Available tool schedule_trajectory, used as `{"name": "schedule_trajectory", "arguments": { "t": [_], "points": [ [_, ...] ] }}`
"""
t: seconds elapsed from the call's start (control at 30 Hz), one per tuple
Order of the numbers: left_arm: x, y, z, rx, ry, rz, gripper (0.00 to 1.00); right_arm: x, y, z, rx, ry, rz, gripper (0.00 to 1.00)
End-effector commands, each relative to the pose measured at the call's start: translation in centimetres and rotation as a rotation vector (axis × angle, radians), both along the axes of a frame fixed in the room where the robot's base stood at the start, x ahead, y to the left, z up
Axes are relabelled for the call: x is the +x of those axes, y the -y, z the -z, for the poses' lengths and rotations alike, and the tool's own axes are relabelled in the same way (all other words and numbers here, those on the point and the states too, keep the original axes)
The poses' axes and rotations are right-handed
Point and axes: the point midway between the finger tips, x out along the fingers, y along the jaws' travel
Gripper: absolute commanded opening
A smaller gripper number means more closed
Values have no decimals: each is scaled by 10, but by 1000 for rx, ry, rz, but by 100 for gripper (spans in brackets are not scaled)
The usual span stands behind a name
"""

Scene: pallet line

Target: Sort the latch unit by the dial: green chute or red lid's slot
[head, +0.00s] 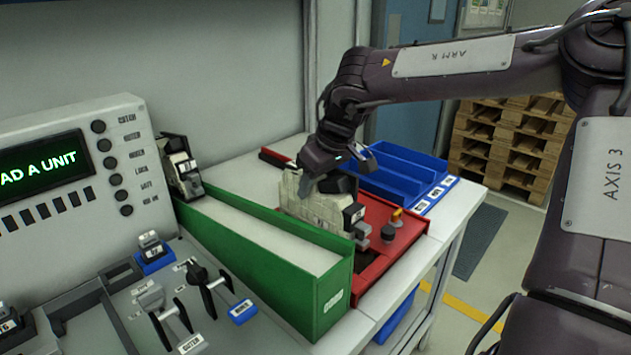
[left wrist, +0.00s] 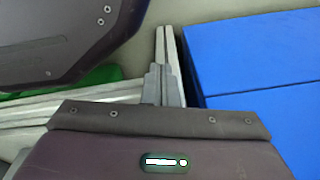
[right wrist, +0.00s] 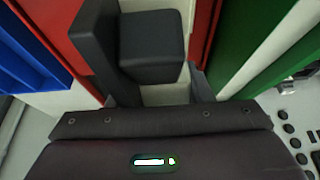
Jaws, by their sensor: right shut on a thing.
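The latch unit (head: 318,208) is a cream block with dark end parts and a grey latch. It sits over or on the red lid (head: 408,236), beside the green chute (head: 285,262); contact below it is hidden. My right gripper (head: 322,180) is shut on its top. In the right wrist view a black handle-like part (right wrist: 150,45) lies at the fingers, with red on the left and green on the right. My left gripper (left wrist: 166,60) shows only in its wrist view, its slim fingers together with nothing between them. I cannot make out a dial pointer.
A console screen (head: 42,167) reads "AD A UNIT", its left part cut off. A similar cream-and-black unit (head: 182,168) stands behind the chute. Blue trays (head: 405,172) lie at the back right. Levers (head: 208,285) stand at the front left. Wooden pallets (head: 510,140) stand beyond the table.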

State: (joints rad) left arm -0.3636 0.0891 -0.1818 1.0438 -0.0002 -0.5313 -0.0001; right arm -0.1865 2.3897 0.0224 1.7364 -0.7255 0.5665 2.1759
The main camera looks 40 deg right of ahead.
Motion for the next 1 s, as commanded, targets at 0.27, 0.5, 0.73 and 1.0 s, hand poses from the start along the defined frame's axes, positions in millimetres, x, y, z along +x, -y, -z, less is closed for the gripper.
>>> {"name": "schedule_trajectory", "arguments": {
  "t": [0.27, 0.5, 0.73, 1.0],
  "points": [
    [0, 0, 0, 0, 0, 0, 0, 0, 0, -1, 0, 2, 0, 54],
    [0, 0, 0, 0, 1, 0, 0, 0, 0, 0, 0, 1, 0, 72],
    [0, 0, 0, 0, 1, 0, 0, -1, 0, -4, 1, 0, 0, 72],
    [0, 0, 0, -1, 3, 0, 0, -17, 2, -45, 0, 5, -1, 72]
  ]
}}
